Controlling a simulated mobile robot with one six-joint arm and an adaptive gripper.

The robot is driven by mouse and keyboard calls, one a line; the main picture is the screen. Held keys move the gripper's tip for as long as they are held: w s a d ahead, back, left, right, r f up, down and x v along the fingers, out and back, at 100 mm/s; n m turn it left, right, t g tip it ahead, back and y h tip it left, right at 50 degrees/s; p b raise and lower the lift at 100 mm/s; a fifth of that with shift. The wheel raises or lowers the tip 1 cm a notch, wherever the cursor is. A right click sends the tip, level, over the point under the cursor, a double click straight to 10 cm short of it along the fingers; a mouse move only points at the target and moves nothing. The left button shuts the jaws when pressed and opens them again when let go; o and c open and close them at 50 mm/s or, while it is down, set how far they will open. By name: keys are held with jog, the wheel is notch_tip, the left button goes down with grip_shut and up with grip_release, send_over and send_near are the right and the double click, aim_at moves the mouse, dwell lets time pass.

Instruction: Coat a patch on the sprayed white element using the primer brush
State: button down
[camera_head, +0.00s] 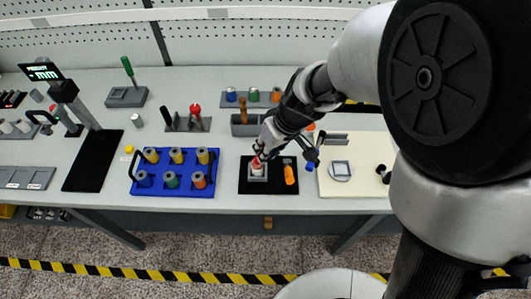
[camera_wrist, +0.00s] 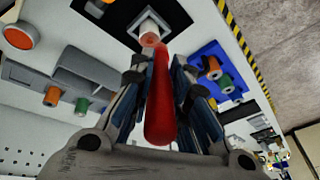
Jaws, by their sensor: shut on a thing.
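My gripper (camera_wrist: 165,85) is shut on a red-handled tool (camera_wrist: 162,105), which looks like the primer brush. Its pale pinkish end (camera_wrist: 150,40) points at a white square element (camera_wrist: 148,25) in a grey square holder. In the wrist view this end overlaps the near edge of the element; I cannot tell whether it touches. In the head view my gripper (camera_head: 262,150) is over the grey holder (camera_head: 257,178) on a black mat (camera_head: 275,188), with red and white showing at its tip. Any coated patch on the element is too small or hidden to see.
An orange piece (camera_head: 290,175) lies on the mat, right of the holder. A blue tray (camera_head: 172,188) with several spools stands to the left. A cream board (camera_head: 350,188) is to the right. Grey racks with spools and tools (camera_head: 187,125) stand behind.

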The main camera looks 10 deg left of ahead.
jog(key=shift+s+r+p, duration=0.1)
jog(key=shift+r+p, duration=1.3)
jog(key=shift+r, duration=0.95)
jog(key=shift+f, duration=0.15)
jog(key=shift+f+b, duration=0.45)
jog(key=shift+b, duration=0.3)
jog(key=shift+r, duration=0.1)
